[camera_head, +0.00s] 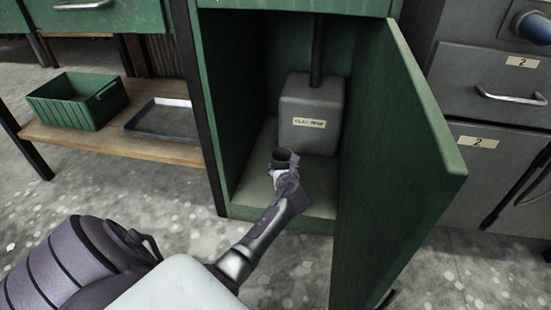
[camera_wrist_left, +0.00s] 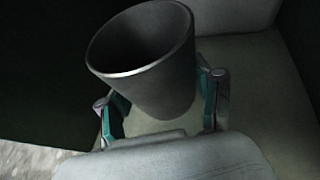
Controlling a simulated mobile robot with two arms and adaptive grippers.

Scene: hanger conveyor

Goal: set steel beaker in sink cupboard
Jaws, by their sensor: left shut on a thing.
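The steel beaker (camera_head: 283,157) is a dark grey, open-topped cup at the end of my left arm. My left gripper (camera_head: 287,172) is shut on it, inside the opening of the green sink cupboard (camera_head: 241,211). In the left wrist view the beaker (camera_wrist_left: 143,62) stands between the two fingers of my left gripper (camera_wrist_left: 161,108), its open mouth showing. Whether its base touches the cupboard floor cannot be told. My right gripper is not in view.
A grey box with a label (camera_head: 308,115) and a dark pipe stands at the cupboard's back. The green door (camera_head: 401,160) hangs open at the right. At the left, a wooden shelf (camera_head: 105,143) holds a green crate (camera_head: 78,101) and a grey tray (camera_head: 163,119). Grey drawers (camera_head: 490,95) stand at the right.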

